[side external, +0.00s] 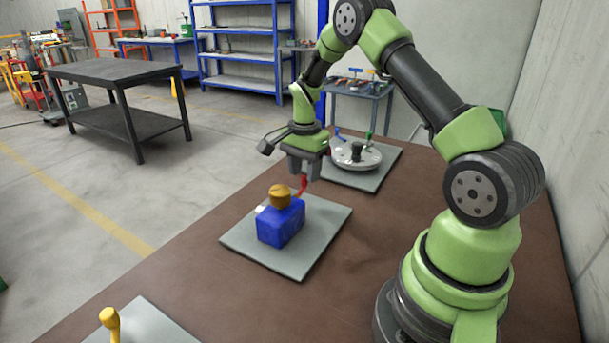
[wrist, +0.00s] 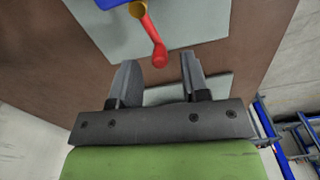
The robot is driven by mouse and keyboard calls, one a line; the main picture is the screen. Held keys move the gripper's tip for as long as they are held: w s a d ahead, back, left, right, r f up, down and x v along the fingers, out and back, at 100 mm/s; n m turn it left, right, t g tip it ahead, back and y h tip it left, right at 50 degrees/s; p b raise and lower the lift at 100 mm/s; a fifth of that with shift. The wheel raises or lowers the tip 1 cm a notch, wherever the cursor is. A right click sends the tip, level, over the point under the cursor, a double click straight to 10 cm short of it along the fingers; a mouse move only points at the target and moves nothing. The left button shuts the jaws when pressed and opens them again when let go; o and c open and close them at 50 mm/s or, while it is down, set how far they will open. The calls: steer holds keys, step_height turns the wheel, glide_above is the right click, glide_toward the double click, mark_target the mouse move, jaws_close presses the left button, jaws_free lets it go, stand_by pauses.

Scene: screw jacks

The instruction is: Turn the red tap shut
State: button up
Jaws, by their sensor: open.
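The red tap handle (side external: 302,184) sticks out from the blue block (side external: 281,223), which has an orange-brown round cap (side external: 279,196) and stands on a grey plate (side external: 325,231). My gripper (side external: 305,176) points down above and beside the handle, just behind the block. In the wrist view the red handle (wrist: 154,42) reaches toward the gap between my open fingers (wrist: 160,72), with its rounded end close to the fingertips. I cannot tell whether any finger touches it. The blue block shows only at the top edge of the wrist view.
Behind, a grey plate (side external: 385,173) carries a round grey disc (side external: 356,155) with blue and green upright pieces. At the front left, a yellow knobbed piece (side external: 110,320) stands on another plate (side external: 152,322). Brown tabletop (side external: 225,285) lies bare between the plates.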

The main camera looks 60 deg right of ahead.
steer(key=shift+f, duration=0.9)
jaws_close()
